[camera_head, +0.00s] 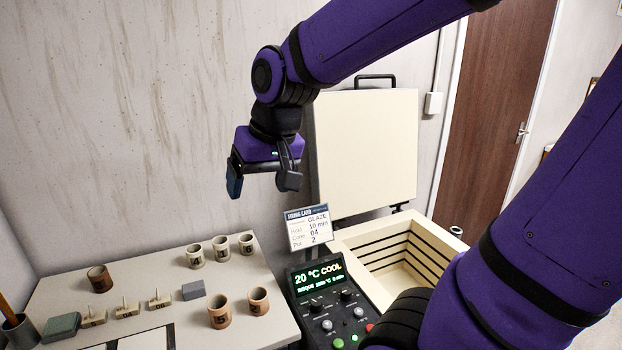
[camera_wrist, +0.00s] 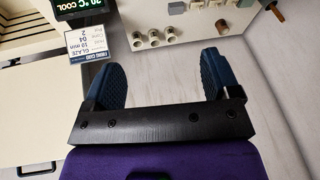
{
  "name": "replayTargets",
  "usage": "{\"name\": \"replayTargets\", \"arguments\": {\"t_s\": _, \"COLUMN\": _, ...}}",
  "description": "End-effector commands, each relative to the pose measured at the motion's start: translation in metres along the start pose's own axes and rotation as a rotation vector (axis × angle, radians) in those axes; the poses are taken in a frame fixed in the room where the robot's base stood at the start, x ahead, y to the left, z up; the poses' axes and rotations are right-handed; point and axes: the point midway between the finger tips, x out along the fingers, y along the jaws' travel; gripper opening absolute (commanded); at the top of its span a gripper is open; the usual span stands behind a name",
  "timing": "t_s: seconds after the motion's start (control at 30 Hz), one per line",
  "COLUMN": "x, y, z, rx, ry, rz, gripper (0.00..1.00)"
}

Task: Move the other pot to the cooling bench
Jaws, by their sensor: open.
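My gripper (camera_head: 262,184) is open and empty, raised above the left table near the wall. Its two blue fingertips also show apart in the wrist view (camera_wrist: 162,78). Three pale pots (camera_head: 221,249) stand in a row at the table's back right; they also show in the wrist view (camera_wrist: 155,38). Two brown pots, one (camera_head: 219,313) and another (camera_head: 258,301), stand at the front right. A darker brown pot (camera_head: 100,278) is at the left. A small pale pot (camera_head: 456,231) shows beyond the kiln's right edge. I cannot tell which surface is the cooling bench.
The kiln (camera_head: 350,242) is open, its lid (camera_head: 366,150) upright; the visible interior looks empty, partly hidden by my arm. Its control panel (camera_head: 320,278) reads 20 °C COOL. A firing card (camera_head: 309,229) stands behind it. Cone stands (camera_head: 127,309) and a grey block (camera_head: 193,290) occupy the table.

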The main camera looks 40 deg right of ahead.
Motion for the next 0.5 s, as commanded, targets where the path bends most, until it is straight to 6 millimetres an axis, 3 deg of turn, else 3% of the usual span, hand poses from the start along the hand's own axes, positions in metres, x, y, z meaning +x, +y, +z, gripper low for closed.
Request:
{"name": "replayTargets", "arguments": {"t_s": 0.2, "x": -0.044, "y": 0.015, "z": 0.045, "rx": -0.103, "ry": 0.084, "rz": 0.033, "gripper": 0.82}}
{"name": "replayTargets", "arguments": {"t_s": 0.5, "x": -0.066, "y": 0.026, "z": 0.082, "rx": -0.183, "ry": 0.138, "rz": 0.08, "gripper": 0.82}}
